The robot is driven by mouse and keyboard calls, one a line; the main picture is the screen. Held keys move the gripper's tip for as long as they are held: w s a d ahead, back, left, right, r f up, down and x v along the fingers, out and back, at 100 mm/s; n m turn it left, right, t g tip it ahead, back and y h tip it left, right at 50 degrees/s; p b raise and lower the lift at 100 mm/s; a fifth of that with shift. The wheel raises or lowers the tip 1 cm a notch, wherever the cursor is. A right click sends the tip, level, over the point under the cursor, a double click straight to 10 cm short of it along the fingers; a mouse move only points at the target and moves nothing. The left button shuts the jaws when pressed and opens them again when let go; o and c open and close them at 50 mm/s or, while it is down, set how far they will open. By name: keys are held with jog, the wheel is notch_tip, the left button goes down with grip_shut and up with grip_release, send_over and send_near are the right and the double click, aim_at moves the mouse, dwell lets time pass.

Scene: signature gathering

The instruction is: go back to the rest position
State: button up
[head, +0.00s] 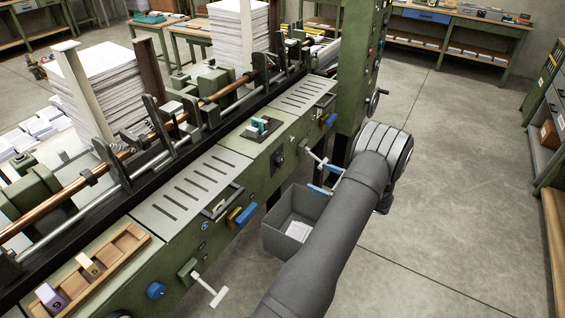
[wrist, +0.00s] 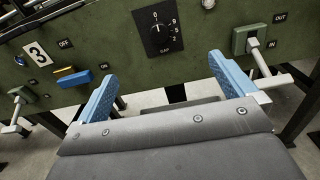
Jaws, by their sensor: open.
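My gripper (head: 325,179) is at the front of the green machine (head: 255,157), past the grey bin, with its blue fingertips apart and nothing between them. In the wrist view my gripper (wrist: 165,76) also shows open, facing the green panel (wrist: 110,55). A dark GAP dial (wrist: 161,32) is on the panel ahead, between the fingers. A pale lever (wrist: 260,58) on a green block marked OUT and IN stands close to the right finger; I cannot tell if they touch. It also shows in the head view as a pale lever (head: 318,160).
A grey bin (head: 287,246) with white paper inside stands below my arm. Another pale lever (head: 209,288) sticks out nearer the front. A wooden tray (head: 118,256) with small blocks lies on the machine's left end. Paper stacks (head: 95,88) stand behind. The right floor is open.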

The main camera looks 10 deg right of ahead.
jog(key=v, duration=0.3)
jog(key=shift+s+d, duration=0.3)
